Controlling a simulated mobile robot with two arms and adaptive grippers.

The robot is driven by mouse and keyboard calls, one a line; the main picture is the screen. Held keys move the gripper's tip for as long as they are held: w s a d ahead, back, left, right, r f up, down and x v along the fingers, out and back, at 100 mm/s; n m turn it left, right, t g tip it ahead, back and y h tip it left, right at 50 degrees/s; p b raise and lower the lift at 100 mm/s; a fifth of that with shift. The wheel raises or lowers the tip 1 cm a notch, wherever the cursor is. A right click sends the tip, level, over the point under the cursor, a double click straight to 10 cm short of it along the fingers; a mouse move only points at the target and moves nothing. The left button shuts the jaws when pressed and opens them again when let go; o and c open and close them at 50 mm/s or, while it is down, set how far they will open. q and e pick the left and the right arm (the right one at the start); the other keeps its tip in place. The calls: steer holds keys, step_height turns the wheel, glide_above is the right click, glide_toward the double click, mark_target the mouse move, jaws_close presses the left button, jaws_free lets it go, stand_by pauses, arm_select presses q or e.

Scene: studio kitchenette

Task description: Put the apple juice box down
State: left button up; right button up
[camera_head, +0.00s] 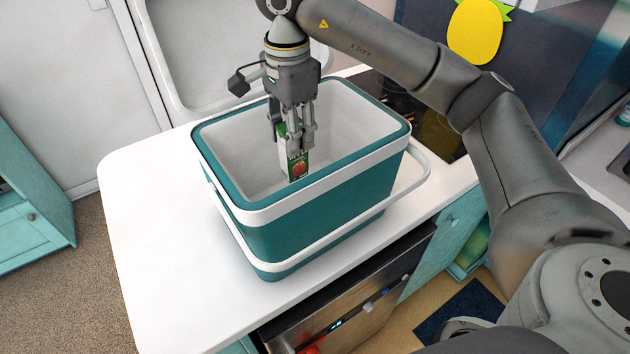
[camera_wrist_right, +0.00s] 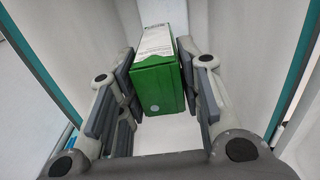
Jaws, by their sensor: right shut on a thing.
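The apple juice box (camera_head: 297,167) is a small green and white carton with a red fruit picture. My right gripper (camera_head: 292,140) is shut on it and points down into an open teal and white cooler box (camera_head: 305,222). The carton is upright inside the cooler's opening, its lower part hidden by the near rim. In the right wrist view the green end of the juice box (camera_wrist_right: 158,88) sits between the finger pads, with the cooler's pale walls around it. I cannot tell whether the carton touches the cooler's floor. My left gripper is not in view.
The cooler stands on a white counter (camera_head: 150,230), with its white handle (camera_head: 425,170) lowered at the right. The counter left of the cooler is clear.

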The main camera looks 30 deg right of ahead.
steer(key=w+d+f+p, duration=0.5)
steer(key=d+f, duration=0.6)
steer(key=f, duration=0.1)
steer(key=shift+w+d+f, duration=0.15)
steer(key=shift+d, duration=0.1)
steer(key=shift+f, duration=0.15)
steer(key=o, duration=1.2)
steer(key=shift+c, duration=0.2)
